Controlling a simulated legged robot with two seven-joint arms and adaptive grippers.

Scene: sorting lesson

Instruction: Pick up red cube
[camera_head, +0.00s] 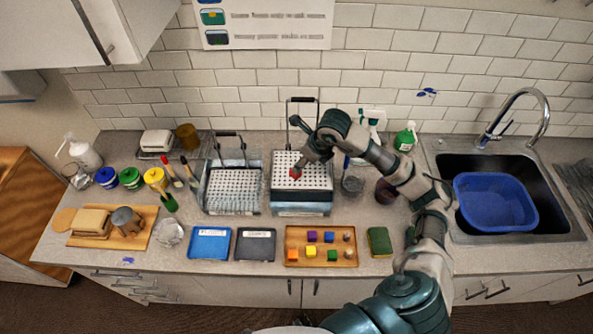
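The red cube (295,173) is a small red block at the fingertips of my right gripper (299,167), over the white perforated top of the right-hand rack (317,184). My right arm reaches in from the bottom right and bends over to the rack. The fingers partly cover the cube. At this size I cannot tell whether they are closed on it, or whether it touches the rack. My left gripper is not in view.
A wooden tray (321,262) in front holds several small coloured blocks. A second rack (233,189), a blue tray (210,243) and a dark tray (255,244) are to the left. A green sponge (380,241) lies right of the wooden tray; the sink holds a blue basin (496,203).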

